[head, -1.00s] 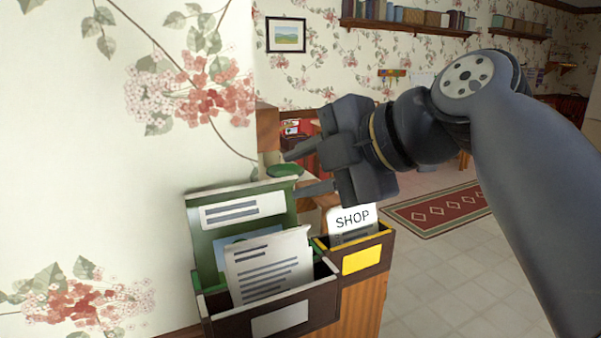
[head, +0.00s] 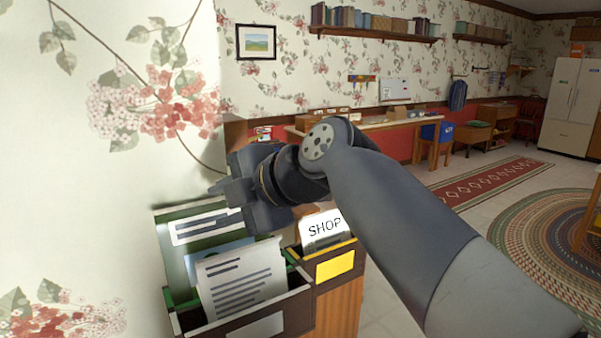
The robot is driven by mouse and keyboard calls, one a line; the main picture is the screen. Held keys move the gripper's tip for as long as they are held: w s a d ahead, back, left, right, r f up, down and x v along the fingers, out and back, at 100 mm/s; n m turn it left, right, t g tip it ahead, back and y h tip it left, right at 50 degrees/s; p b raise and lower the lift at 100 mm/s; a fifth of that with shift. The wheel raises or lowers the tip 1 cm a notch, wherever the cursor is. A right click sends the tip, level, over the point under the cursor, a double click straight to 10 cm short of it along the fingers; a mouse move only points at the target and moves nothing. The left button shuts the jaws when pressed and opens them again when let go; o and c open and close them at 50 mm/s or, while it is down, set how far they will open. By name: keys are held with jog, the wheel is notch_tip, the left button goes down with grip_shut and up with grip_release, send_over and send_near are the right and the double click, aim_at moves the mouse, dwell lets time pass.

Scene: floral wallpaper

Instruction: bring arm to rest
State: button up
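My gripper (head: 226,192) is at the end of my dark grey arm, in the left middle of the head view. It points left toward the wallpapered wall, just above the file boxes. Its fingers look apart and I see nothing held between them; they are seen partly end-on. The arm is bent, with its elbow-like joint to the right of the gripper and its thick link running down to the lower right.
A dark box (head: 298,312) with a green back and a printed paper (head: 240,280) stands below the gripper. Beside it is a box with a yellow label (head: 335,265) and a SHOP card (head: 325,228). A floral wall (head: 100,200) is close at left. Open floor and rugs lie right.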

jog(key=shift+w+a+r+p, duration=0.1)
jog(key=shift+a+r+p, duration=0.05)
jog(key=shift+r+p, duration=0.75)
jog(key=shift+f, duration=0.35)
jog(key=f+b+v, duration=0.1)
jog(key=b+v, duration=0.2)
jog(key=v, duration=0.7)
jog(key=p+x, duration=0.1)
jog(key=x, duration=0.8)
notch_tip(320, 180, up, 11)
jog(key=p, duration=1.2)
jog(key=shift+w+a, duration=0.25)
jog(key=shift+a, duration=0.2)
jog(key=shift+d, duration=0.1)
